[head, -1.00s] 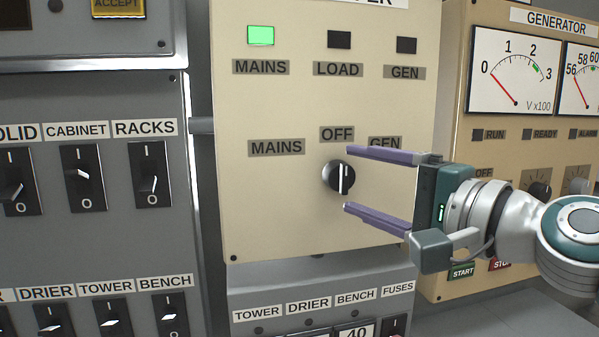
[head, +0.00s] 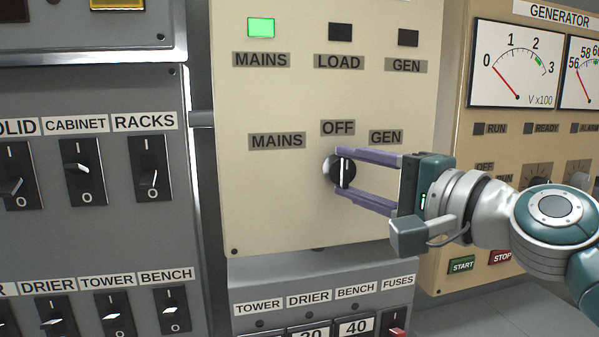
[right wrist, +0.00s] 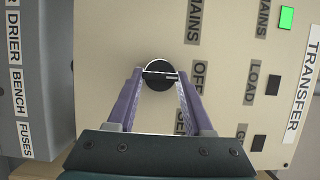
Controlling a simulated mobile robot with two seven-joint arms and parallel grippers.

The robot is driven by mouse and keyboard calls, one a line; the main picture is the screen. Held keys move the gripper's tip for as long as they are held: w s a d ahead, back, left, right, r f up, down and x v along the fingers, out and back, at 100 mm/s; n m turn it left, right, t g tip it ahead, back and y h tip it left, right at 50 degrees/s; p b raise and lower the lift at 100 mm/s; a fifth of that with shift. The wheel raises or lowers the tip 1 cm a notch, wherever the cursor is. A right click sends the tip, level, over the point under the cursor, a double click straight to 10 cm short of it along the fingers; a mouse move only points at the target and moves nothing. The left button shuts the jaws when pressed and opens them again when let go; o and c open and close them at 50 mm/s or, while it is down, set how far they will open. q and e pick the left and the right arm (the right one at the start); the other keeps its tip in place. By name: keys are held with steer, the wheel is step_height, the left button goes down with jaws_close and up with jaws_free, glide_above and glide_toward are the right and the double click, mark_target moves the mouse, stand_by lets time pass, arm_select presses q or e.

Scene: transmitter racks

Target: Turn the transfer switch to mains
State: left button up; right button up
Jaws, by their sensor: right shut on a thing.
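The transfer switch is a round black knob (head: 340,171) with a white pointer line, on a cream panel (head: 270,215). Its line stands upright, toward the OFF label (head: 337,127). The MAINS label (head: 277,140) is up to its left and the GEN label (head: 386,137) up to its right. My right gripper (head: 341,172) comes from the right, its purple fingers shut on the knob, one above and one below in the head view. The right wrist view also shows the knob (right wrist: 159,76) between the fingertips. My left gripper is not in view.
The green MAINS lamp (head: 261,28) is lit; the LOAD lamp (head: 340,32) and GEN lamp (head: 408,38) are dark. A generator panel (head: 450,200) stands at the right, and a grey breaker panel (head: 100,240) at the left. A fuse panel (head: 300,272) is below.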

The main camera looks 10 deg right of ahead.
jaws_close()
steer(key=shift+r+n+g+p, duration=0.3)
steer(key=shift+n+p, duration=0.6)
steer(key=shift+p, duration=0.15)
steer(key=n+h+p, duration=0.1)
steer(key=n+p, duration=0.1)
steer(key=p, duration=0.1)
steer(key=n+g+h+p, duration=0.1)
steer(key=n+p, duration=0.1)
steer(key=p, duration=0.1)
steer(key=n+p, duration=0.2)
steer(key=shift+a+r+g+h+p, duration=0.15)
steer(key=shift+r+g+h+p, duration=0.2)
steer(key=shift+g+h+p, duration=0.05)
steer(key=shift+a+f+n+h+p, duration=0.15)
steer(key=shift+n+h+p, duration=0.45)
steer(key=shift+n+p, duration=0.45)
